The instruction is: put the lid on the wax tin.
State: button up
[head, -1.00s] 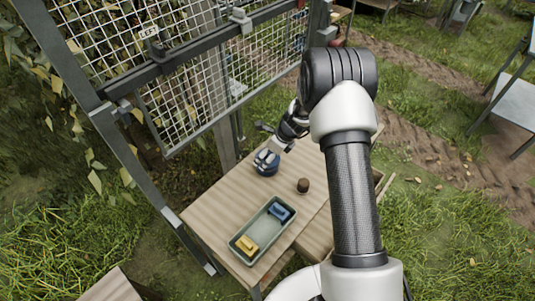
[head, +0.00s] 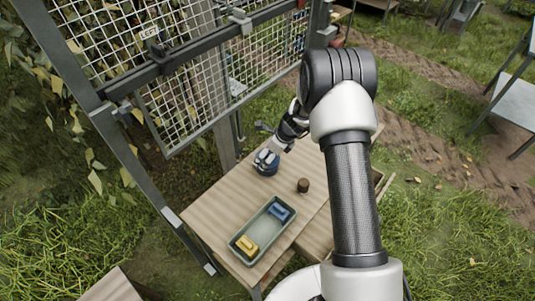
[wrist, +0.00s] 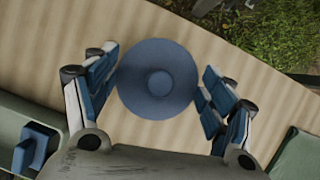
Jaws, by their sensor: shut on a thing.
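A round blue lid with a small central knob (wrist: 157,80) is seen from above in the wrist view. My gripper (wrist: 158,88) is shut on it, with one blue-padded finger at each side of its rim. In the head view, my gripper (head: 268,157) is low over the far part of the wooden table, with the dark blue round thing (head: 264,170) at its fingertips.
A green tray (head: 240,253) with a blue piece (head: 278,212) and a yellow piece (head: 246,245) stands on the near table (head: 222,203). A small dark brown cylinder (head: 303,186) stands to the right. A wire mesh frame (head: 190,95) rises along the table's left side.

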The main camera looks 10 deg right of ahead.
jog(key=shift+r+p, duration=0.6)
jog(key=shift+r, duration=0.1)
jog(key=shift+r, duration=0.1)
dwell(0.6)
jog(key=o, duration=0.6)
jog(key=shift+p+v, duration=3.4)
jog(key=shift+v, duration=2.05)
